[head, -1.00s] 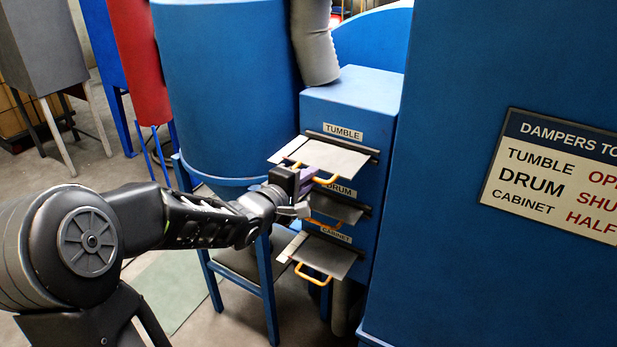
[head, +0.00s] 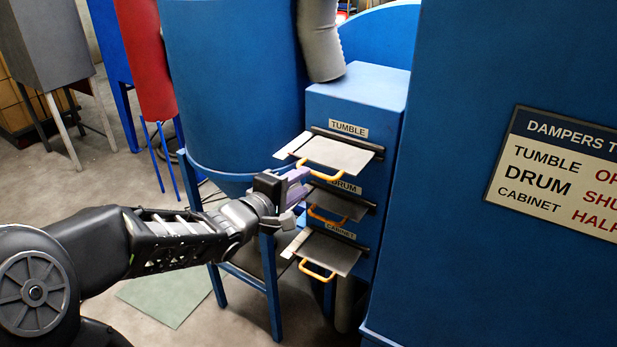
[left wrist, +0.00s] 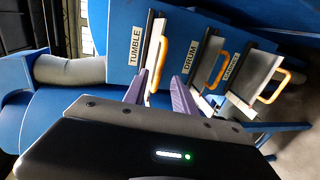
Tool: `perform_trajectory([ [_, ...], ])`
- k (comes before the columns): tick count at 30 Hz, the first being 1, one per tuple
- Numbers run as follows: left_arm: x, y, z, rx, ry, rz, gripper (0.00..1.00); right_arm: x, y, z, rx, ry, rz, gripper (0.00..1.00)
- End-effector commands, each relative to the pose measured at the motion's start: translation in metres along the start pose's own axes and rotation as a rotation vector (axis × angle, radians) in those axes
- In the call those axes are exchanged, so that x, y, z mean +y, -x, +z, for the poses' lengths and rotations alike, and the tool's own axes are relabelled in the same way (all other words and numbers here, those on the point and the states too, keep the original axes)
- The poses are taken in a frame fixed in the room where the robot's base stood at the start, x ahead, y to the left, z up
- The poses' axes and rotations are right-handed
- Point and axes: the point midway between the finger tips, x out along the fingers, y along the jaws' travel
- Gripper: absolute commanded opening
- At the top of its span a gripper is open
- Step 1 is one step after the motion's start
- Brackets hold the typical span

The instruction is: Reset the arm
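My left gripper (head: 290,188) is open and empty, with purple fingers, just left of the damper box. Its two fingers stand apart in the left wrist view (left wrist: 161,90), with the dampers beyond them. The TUMBLE damper plate (head: 340,152) sticks out of the top slot, its orange handle (head: 318,173) just right of the fingers and apart from them. The DRUM plate (head: 345,207) is in the middle slot, partly behind the gripper. The CABINET plate (head: 332,254) sticks out of the bottom slot with its orange handle (head: 316,272). My right gripper is not in view.
A sign (head: 560,172) on the blue wall at right reads tumble, drum and cabinet dampers, cut off at the edge. A big blue drum-shaped vessel (head: 235,80) on legs stands behind my left arm. Open floor (head: 130,235) lies to the left.

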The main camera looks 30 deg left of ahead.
Motion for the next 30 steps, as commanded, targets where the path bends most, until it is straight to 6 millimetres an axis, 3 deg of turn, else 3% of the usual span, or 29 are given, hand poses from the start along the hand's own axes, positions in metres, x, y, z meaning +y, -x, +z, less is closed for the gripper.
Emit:
perform_trajectory([
  [6, 0.0, 0.018, 0.0, 0.0, 0.001, -0.001, 0.33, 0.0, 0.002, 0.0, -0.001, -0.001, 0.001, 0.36],
  [23, 0.0, 0.017, 0.0, 0.0, -0.008, -0.001, 0.33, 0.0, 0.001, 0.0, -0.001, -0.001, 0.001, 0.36],
  [30, -0.003, 0.017, -0.006, 0.023, -0.232, -0.014, 0.33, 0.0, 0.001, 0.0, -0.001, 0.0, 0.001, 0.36],
])
